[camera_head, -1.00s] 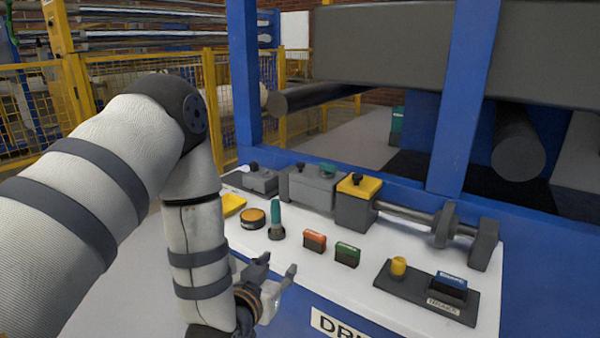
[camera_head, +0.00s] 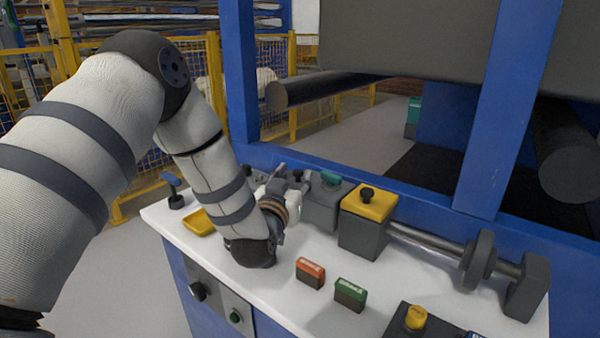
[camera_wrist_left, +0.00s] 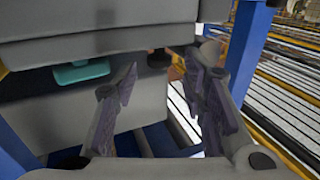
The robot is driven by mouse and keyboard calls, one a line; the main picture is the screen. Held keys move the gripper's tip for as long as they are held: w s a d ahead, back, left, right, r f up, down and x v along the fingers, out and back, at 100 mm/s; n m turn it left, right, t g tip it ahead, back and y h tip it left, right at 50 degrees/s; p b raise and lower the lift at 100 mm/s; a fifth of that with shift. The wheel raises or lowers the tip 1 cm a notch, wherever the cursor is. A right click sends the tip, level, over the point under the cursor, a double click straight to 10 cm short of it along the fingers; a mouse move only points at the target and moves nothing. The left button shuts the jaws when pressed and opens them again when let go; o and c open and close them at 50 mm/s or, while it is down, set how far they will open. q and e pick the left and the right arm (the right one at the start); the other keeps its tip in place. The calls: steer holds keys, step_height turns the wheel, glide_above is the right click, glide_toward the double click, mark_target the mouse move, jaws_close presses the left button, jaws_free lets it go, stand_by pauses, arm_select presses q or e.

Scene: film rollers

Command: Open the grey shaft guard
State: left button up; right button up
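A row of housings stands along the back of the white bench top. A grey one with a black knob (camera_head: 298,175) at its left end is mostly hidden behind my left gripper (camera_head: 287,183). Beside it is a grey box with a teal handle (camera_head: 330,177), then a grey box with a yellow lid (camera_head: 369,203) and black knob. I cannot tell for certain which is the grey shaft guard. In the left wrist view my left gripper (camera_wrist_left: 167,60) has its fingers apart. A black knob (camera_wrist_left: 158,59) shows between the fingertips, and the teal handle (camera_wrist_left: 82,74) is to their left. My right gripper is out of view.
A shaft with a disc (camera_head: 478,262) runs right from the yellow-lidded box. An orange block (camera_head: 310,272), a green block (camera_head: 350,294) and a yellow knob (camera_head: 416,317) are nearer the front. A yellow tray (camera_head: 200,222) is left of my wrist. A blue post (camera_head: 492,110) rises behind.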

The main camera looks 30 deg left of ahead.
mark_target(298, 171)
arm_select(q)
steer(key=x, duration=0.3)
steer(key=shift+f, duration=0.15)
steer(key=shift+w+a, duration=0.1)
steer(key=shift+w, duration=0.2)
jaws_close()
